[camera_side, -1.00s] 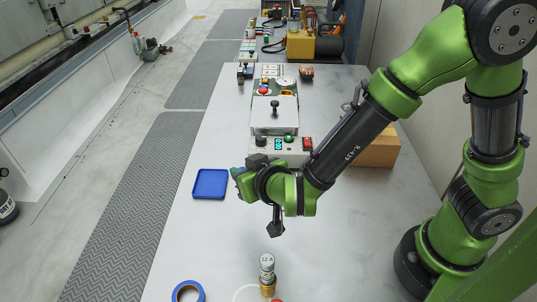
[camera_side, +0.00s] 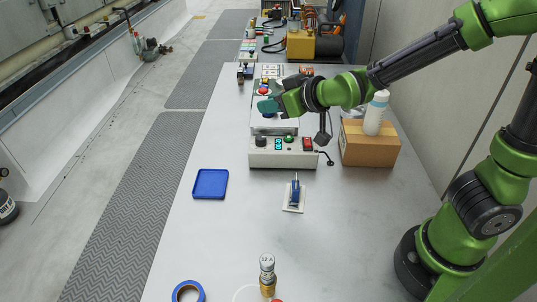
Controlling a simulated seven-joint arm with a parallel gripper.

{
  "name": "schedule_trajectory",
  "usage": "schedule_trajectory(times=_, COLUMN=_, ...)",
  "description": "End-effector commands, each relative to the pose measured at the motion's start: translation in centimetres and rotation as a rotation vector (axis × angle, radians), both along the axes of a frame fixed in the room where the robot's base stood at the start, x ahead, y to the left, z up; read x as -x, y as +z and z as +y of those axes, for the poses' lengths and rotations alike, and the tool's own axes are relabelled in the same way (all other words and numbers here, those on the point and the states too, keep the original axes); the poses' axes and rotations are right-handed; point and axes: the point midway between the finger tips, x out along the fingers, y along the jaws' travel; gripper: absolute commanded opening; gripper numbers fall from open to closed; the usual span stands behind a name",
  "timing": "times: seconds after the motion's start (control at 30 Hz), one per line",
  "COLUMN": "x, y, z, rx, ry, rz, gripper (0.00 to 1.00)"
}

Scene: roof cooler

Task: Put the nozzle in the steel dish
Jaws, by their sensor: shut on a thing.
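My gripper (camera_side: 268,105) is over the steel-topped control box (camera_side: 283,158), with its teal fingertips pointing left and down. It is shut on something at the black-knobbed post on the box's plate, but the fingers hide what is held. I cannot pick out the nozzle for sure. I cannot make out a separate steel dish; the flat steel plate on the box is partly hidden by my gripper.
A blue tray (camera_side: 210,184) lies left. A blue upright piece stands on a white square (camera_side: 293,207). A brass-based cylinder (camera_side: 267,276) and blue tape (camera_side: 187,293) are in front. A white bottle (camera_side: 376,113) stands on a cardboard box (camera_side: 368,147).

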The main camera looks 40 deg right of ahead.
Motion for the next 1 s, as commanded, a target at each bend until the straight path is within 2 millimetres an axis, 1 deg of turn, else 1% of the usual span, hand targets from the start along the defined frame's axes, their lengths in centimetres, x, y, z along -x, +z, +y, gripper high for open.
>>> schedule_trajectory(times=0.03, x=0.2, y=0.4, z=-0.9, rx=-0.003, ry=0.002, rz=-0.001, gripper=0.0)
schedule_trajectory(times=0.27, x=0.7, y=1.2, z=-4.2, rx=-0.003, ry=-0.01, rz=-0.003, gripper=0.0)
schedule_trajectory(times=0.6, x=2.3, y=2.6, z=-11.6, rx=0.0, ry=-0.08, rz=-0.004, gripper=0.0)
schedule_trajectory(times=0.7, x=2.6, y=3.1, z=-13.1, rx=0.003, ry=-0.111, rz=-0.002, gripper=0.0)
schedule_trajectory(times=0.73, x=2.6, y=3.3, z=-13.3, rx=0.004, ry=-0.115, rz=-0.002, gripper=0.0)
schedule_trajectory(times=1.0, x=1.9, y=3.6, z=-16.3, rx=-0.047, ry=-0.267, rz=0.077, gripper=0.0)
